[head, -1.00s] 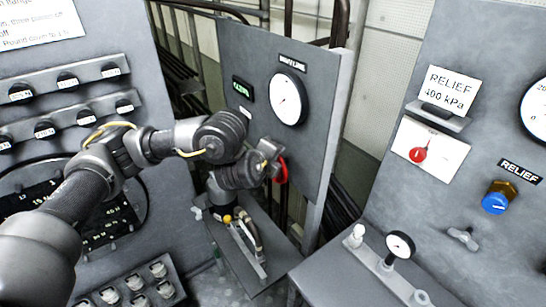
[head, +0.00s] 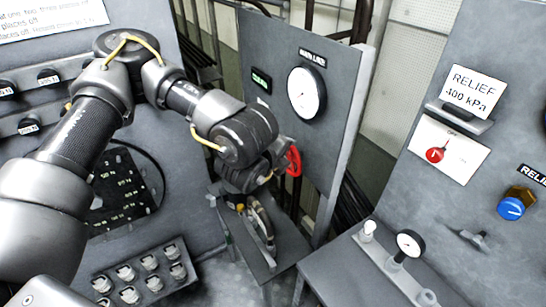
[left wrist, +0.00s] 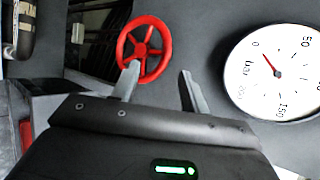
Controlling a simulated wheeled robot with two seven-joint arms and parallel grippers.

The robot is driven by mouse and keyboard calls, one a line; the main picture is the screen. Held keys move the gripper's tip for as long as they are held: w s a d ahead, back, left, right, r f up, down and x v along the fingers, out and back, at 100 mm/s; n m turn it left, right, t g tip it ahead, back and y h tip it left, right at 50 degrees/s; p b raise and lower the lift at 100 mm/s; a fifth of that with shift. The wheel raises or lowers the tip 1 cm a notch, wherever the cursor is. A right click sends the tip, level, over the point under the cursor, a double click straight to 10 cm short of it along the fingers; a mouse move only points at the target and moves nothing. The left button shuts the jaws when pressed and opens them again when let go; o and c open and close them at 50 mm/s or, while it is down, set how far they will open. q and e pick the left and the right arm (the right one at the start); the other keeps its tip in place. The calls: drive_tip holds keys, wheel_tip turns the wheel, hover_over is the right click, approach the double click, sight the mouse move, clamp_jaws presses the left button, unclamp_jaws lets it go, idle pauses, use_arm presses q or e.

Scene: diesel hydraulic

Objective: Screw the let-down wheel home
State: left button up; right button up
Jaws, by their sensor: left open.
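The red let-down wheel (head: 293,161) is on the grey panel below the round gauge, partly hidden behind my left arm in the head view. In the left wrist view the whole spoked red wheel (left wrist: 144,49) shows, just beyond the fingertips. My left gripper (left wrist: 158,70) is open and empty. Its left fingertip overlaps the wheel's lower rim in the picture, and its right fingertip is to the right of the wheel. I cannot tell whether the finger touches the rim. My right gripper is not in view.
The pressure gauge (head: 306,91) is above the wheel; in the wrist view the gauge (left wrist: 280,72) is close on the right, its needle near the low end. A shelf with hoses (head: 262,222) is below. A relief panel (head: 480,150) with a blue knob stands right.

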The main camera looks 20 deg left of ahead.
use_arm(q)
drive_tip(key=b+v, duration=0.1)
drive_tip(key=v, duration=0.4)
drive_tip(key=shift+s+a+b, duration=0.15)
drive_tip(key=shift+s+b, duration=0.05)
drive_tip(key=shift+b, duration=0.1)
